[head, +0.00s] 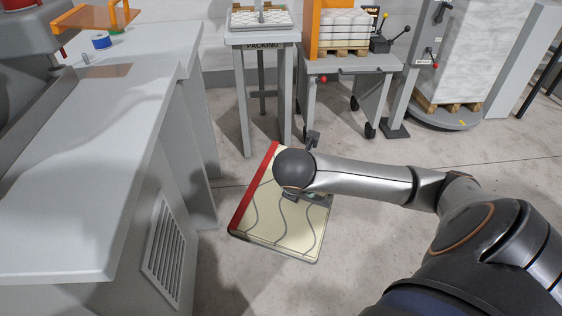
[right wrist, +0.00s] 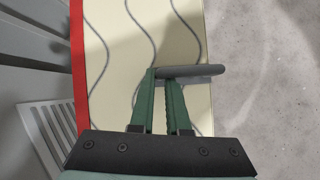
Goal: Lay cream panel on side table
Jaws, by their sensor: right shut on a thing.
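The cream panel (head: 285,222) is a flat cream sheet with dark wavy lines and a red band along its left edge. It hangs above the floor in the head view, and it fills much of the right wrist view (right wrist: 110,50). My right gripper (right wrist: 168,78) has its green fingers closed on a grey bar (right wrist: 205,70) at the panel. My arm partly covers the panel in the head view. My left gripper is not in view. No table is labelled as the side table; a long grey table (head: 75,190) stands left of the panel.
A small table marked PACKING (head: 262,37) carries a tray (head: 260,19) at the back. Beside it stands a wheeled cart (head: 350,65) with a loaded pallet. A blue spool (head: 101,41) and an orange frame (head: 97,17) are on the long table's far end. Its near top is bare.

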